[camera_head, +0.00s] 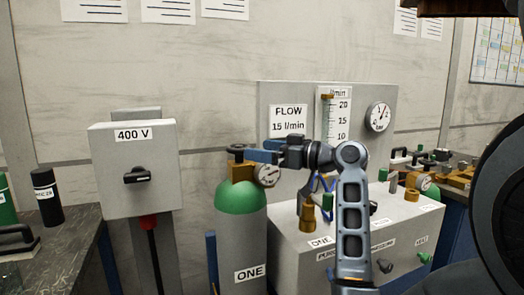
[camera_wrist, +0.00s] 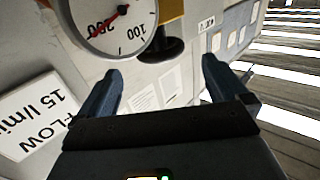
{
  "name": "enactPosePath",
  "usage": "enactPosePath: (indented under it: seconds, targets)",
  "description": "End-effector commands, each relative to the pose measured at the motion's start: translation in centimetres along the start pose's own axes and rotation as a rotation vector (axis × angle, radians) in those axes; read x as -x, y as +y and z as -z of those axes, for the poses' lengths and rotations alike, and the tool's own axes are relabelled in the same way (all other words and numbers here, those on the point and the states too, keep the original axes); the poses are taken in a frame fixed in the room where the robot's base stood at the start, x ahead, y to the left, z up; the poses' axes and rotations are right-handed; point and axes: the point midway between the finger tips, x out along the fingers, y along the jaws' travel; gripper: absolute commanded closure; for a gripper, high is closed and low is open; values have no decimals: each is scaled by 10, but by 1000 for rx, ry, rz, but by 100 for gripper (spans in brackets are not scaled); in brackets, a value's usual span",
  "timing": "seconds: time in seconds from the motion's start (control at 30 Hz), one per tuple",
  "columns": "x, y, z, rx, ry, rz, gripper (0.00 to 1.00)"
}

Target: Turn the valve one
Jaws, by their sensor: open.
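The cylinder marked ONE (camera_head: 241,235) is grey with a green shoulder and stands upright left of the white cabinet. Its brass valve (camera_head: 241,171) carries a dark handwheel (camera_head: 236,149) on top. In the wrist view the dark handwheel (camera_wrist: 168,46) shows beyond and between my fingertips, below a piece of brass in the picture. My gripper (camera_head: 252,151) comes in from the right at handwheel height, with its blue fingers pointing left. In the wrist view my gripper (camera_wrist: 160,78) is open, with nothing held between the fingers. Whether a finger touches the wheel I cannot tell.
A round gauge (camera_head: 266,174) sits at the valve, close under my fingers. A grey 400 V box (camera_head: 134,170) stands left of the cylinder. The white cabinet (camera_head: 345,245) and a FLOW panel (camera_head: 290,120) stand right and behind. Wall space above the cylinder is clear.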

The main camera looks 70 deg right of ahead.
Motion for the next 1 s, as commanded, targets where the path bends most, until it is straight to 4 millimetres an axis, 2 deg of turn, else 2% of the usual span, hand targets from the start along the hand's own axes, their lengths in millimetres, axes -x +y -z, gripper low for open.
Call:
enactPosePath:
  seconds: [0.13,0.3,0.63,0.77,1.0]
  targets:
    - [-8,-5,1,-24,-8,-59,0]
    - [-17,-16,-2,-52,-17,-226,0]
    - [-8,-35,0,-6,-3,-434,0]
    - [-13,-34,0,1,1,-448,0]
    - [-45,-18,1,0,1,-447,0]
